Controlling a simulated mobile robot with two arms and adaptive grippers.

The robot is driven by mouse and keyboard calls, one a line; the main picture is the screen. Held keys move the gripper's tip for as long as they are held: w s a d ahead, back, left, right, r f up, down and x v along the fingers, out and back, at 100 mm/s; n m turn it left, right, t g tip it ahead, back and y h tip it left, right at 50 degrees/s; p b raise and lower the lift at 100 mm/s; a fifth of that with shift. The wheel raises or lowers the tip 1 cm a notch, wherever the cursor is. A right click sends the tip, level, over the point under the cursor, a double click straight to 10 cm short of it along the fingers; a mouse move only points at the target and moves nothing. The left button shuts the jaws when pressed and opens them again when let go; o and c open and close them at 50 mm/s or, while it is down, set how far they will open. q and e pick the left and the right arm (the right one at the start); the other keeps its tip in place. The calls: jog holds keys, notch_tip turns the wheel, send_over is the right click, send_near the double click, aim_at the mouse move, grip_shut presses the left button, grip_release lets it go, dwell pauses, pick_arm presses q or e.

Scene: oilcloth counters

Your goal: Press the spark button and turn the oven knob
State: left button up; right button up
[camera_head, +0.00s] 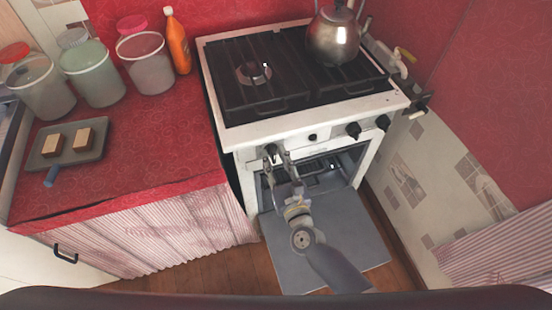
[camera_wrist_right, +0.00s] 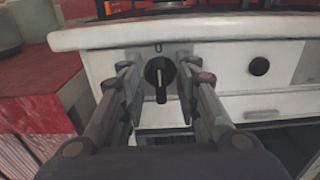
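The white stove (camera_head: 300,126) has a row of black controls on its front panel. My right gripper (camera_head: 279,157) is at the panel's left end, in front of the leftmost black knob (camera_wrist_right: 160,72). In the right wrist view its fingers (camera_wrist_right: 158,82) are open, one on each side of this knob, with gaps showing. The knob's grip bar points straight down. A small round black button (camera_head: 312,137) sits to the right of it and also shows in the right wrist view (camera_wrist_right: 259,66). Two more knobs (camera_head: 353,130) (camera_head: 383,122) are farther right. My left gripper is not in view.
The oven door (camera_head: 325,240) is folded down below my right arm. A kettle (camera_head: 334,38) stands on the back right of the hob. Left, the red counter (camera_head: 160,145) holds canisters (camera_head: 93,75), an orange bottle (camera_head: 178,42) and a tray (camera_head: 88,158) with two slices.

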grip_shut()
